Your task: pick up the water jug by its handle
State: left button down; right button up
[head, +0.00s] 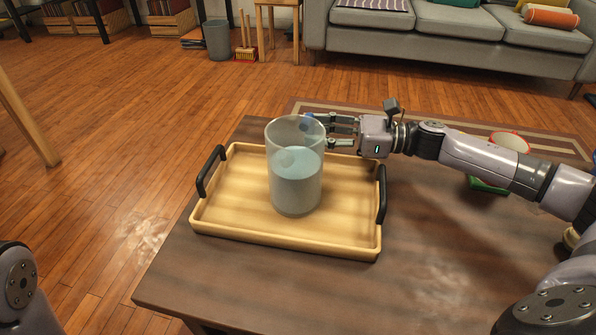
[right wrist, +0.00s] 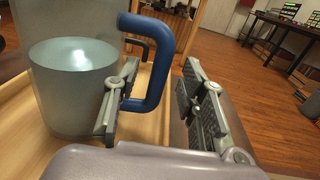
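The clear water jug (head: 296,182), partly full of water, stands upright on the wooden tray (head: 232,234). It fills the left of the right wrist view (right wrist: 75,95). Its blue handle (right wrist: 159,62) shows clearly there; in the head view only a bit of blue shows behind the rim. My right gripper (head: 320,130) reaches in from the right at the jug's far side. In the right wrist view it is open (right wrist: 160,85), with the handle between its fingers. The left finger is close to the handle; a gap separates the right finger from it. My left gripper is out of view.
The tray has black handles (head: 381,194) at both ends and rests on a dark wooden table (head: 430,255). A bowl (head: 510,142) and a green object (head: 488,184) lie behind my right arm. The table's front right is clear.

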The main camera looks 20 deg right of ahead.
jog(key=shift+x, duration=0.9)
jog(key=shift+c, duration=0.6)
grip_shut()
jog(key=shift+r, duration=0.1)
